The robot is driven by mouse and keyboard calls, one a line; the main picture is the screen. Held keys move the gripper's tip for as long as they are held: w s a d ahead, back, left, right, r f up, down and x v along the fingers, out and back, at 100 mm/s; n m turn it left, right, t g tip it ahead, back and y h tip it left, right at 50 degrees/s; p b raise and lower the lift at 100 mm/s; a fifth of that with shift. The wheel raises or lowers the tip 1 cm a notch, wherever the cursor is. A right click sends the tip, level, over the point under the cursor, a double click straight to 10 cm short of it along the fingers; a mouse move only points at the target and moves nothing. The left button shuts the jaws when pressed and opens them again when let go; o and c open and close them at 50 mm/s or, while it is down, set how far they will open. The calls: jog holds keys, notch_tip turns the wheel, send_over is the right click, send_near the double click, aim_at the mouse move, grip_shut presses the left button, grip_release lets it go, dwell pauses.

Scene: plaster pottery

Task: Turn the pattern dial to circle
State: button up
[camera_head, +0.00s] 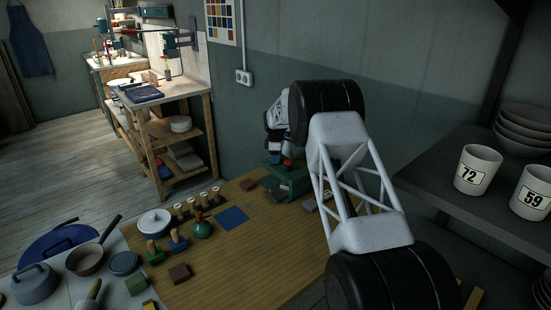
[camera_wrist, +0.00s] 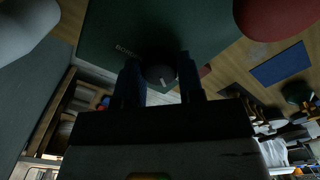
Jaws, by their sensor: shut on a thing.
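The green box-shaped device (camera_head: 292,184) stands at the back of the wooden table, partly hidden by my arm. In the wrist view its green face (camera_wrist: 112,30) fills the top and carries pale lettering, only partly readable. A round dark dial (camera_wrist: 160,73) with a short white mark sits on this face. My gripper (camera_wrist: 160,83) has one dark finger on each side of the dial and is shut on it. In the head view, my gripper (camera_head: 277,140) is at the device's far side, and the dial is hidden. I cannot tell which pattern the mark points to.
A red knob (camera_head: 288,162) tops the device; a large red rounded part (camera_wrist: 282,14) shows in the wrist view. A blue square (camera_head: 231,217) and several stamps (camera_head: 177,240) lie to the left. A shelf with mugs (camera_head: 478,170) stands at right.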

jog(key=shift+n, duration=0.4)
jog(key=o, duration=0.9)
jog(key=shift+r, duration=0.1)
jog(key=shift+r, duration=3.85)
